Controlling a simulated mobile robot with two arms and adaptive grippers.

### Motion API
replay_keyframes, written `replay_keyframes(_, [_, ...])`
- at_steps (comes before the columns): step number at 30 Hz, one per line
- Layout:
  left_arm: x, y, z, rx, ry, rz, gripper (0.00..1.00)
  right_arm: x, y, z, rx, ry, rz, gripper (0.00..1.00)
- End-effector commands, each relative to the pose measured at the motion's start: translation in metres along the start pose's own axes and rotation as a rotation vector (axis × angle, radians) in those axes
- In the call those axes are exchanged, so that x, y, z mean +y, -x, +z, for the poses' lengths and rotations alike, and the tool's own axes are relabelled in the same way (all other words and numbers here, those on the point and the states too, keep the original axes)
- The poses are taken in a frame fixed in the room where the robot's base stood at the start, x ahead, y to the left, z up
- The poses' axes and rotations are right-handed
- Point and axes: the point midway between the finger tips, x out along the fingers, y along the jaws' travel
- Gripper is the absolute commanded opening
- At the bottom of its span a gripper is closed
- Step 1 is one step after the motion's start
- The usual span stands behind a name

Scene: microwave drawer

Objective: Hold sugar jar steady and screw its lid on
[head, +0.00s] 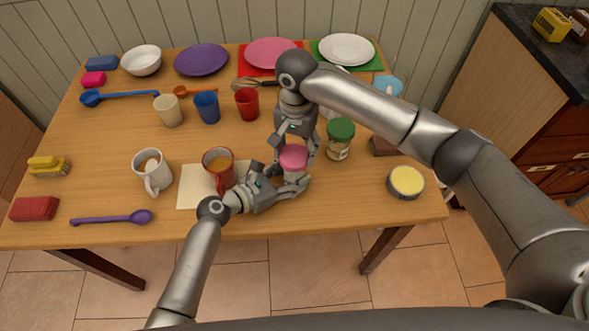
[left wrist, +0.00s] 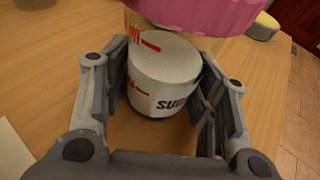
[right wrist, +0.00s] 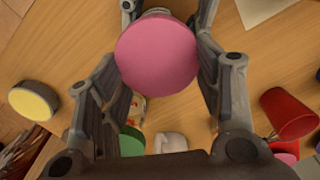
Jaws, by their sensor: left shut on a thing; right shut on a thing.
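The sugar jar (left wrist: 168,82) stands upright on the table, with a white label with red marks and dark lettering. Its pink lid (head: 293,154) is on top of it; the lid also fills the middle of the right wrist view (right wrist: 156,55). I cannot tell how tightly the lid sits. My left gripper (head: 294,184) is shut on the jar's body, one finger on each side, low near the table. My right gripper (head: 295,150) comes from above and is shut on the lid. The jar's far side is hidden.
A green-lidded jar (head: 340,139) stands close to the right. A yellow-topped tin (head: 406,181) is at the right edge. The front strip of table is mostly clear.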

Motion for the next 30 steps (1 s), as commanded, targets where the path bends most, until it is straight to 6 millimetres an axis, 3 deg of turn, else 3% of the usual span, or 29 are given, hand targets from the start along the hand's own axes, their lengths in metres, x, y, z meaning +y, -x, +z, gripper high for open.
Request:
replay_keyframes(1, [0.0002, 0.0001, -0.0005, 0.001, 0.0, 0.001, 0.12, -0.0002, 0.0008, -0.0002, 0.0, 0.0, -0.001, 0.51])
replay_keyframes(2, [0.0002, 0.0001, -0.0006, 0.001, 0.0, 0.001, 0.1, -0.0002, 0.0009, -0.0002, 0.0, 0.0, -0.001, 0.61])
replay_keyframes(7, [0.0002, 0.0002, -0.0006, 0.001, 0.0, 0.001, 0.1, -0.0001, 0.0007, -0.0002, 0.0, 0.0, -0.001, 0.83])
replay_keyframes(15, [0.0001, 0.0001, -0.0006, 0.001, 0.0, 0.0, 0.1, -0.0001, 0.0004, -0.0001, 0.0, 0.0, 0.0, 0.85])
replay_keyframes(27, [0.0, 0.0001, -0.0006, 0.001, 0.0, 0.0, 0.1, 0.0, 0.0002, -0.0001, 0.0, 0.0, 0.0, 0.33])
replay_keyframes(30, [0.0, 0.0001, -0.0006, 0.001, 0.0, 0.0, 0.1, -0.0001, 0.0001, 0.0001, 0.0, -0.007, 0.0, 0.31])
